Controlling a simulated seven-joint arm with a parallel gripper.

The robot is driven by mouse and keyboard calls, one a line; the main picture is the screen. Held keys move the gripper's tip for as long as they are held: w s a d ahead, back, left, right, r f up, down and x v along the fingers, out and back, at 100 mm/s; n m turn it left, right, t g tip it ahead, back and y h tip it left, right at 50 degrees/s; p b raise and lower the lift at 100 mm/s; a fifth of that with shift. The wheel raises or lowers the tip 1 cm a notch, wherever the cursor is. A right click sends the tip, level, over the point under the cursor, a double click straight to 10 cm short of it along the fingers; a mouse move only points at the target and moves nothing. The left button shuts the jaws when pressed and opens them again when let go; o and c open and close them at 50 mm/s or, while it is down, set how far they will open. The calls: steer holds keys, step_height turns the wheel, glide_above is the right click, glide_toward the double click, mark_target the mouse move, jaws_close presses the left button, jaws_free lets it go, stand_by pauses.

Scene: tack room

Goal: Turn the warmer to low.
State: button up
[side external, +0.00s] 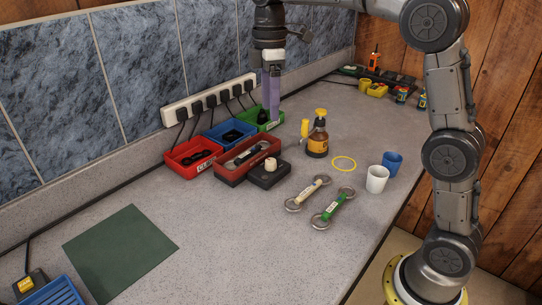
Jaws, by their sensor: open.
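A small black box (266,178) with a cream knob (270,164) on top sits on the counter, and looks like the warmer's control. Its markings and the knob's setting are too small to read. A dark red open box (232,171) with a grey item in it stands right behind it. My gripper (271,112) points down with its purple fingers over the green bin, above and behind the knob in the picture. It is open, touches no knob, and no object shows in it.
Red (185,164), blue (222,143) and green (272,126) bins line the wall under a power strip (205,101). A green mat (120,250) lies front left; the counter between is clear.

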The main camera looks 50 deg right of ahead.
mark_target(271, 160)
steer(key=f, duration=1.4)
steer(key=shift+s+a+f, duration=0.1)
steer(key=shift+s+a, duration=0.05)
steer(key=shift+s, duration=0.1)
jaws_close()
